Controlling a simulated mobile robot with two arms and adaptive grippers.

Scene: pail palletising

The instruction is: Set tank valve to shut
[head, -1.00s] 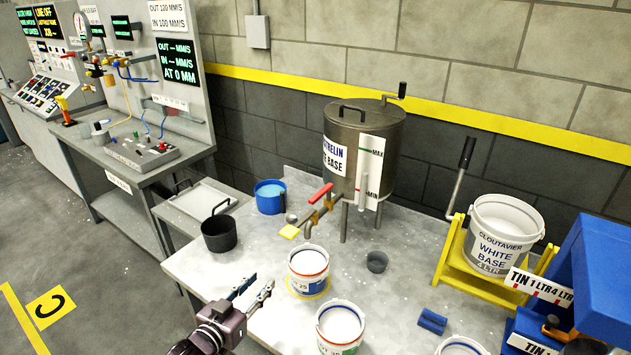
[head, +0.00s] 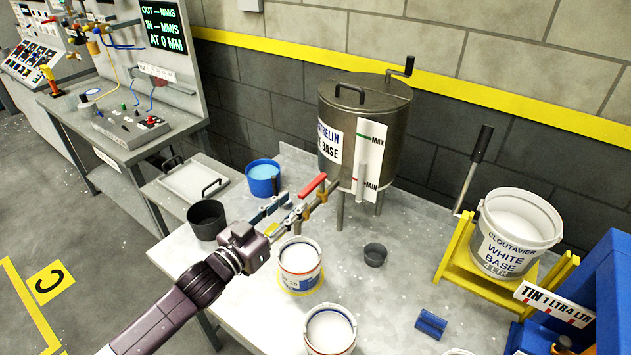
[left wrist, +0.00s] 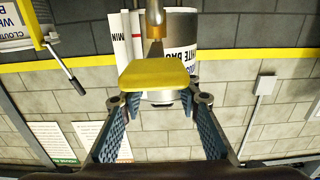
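The steel tank (head: 362,125) stands on legs at the back of the table. Its outlet pipe points toward the front left and carries a red lever (head: 313,185). A yellow paddle (left wrist: 155,76) on a brass stem is at the outlet; in the head view it is mostly hidden by my gripper. My left gripper (head: 289,207) is at the outlet, in front of the tank. In the left wrist view its fingers (left wrist: 160,104) are apart, with the paddle just beyond and between the tips. I cannot tell whether they touch it. My right gripper is not in view.
A white tin (head: 300,259) stands just below and right of my left gripper, another (head: 330,330) in front. A black pot (head: 206,219) and blue tub (head: 263,179) are left of the outlet. A small grey cup (head: 375,254) stands right. A large pail (head: 513,237) sits on a yellow cradle.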

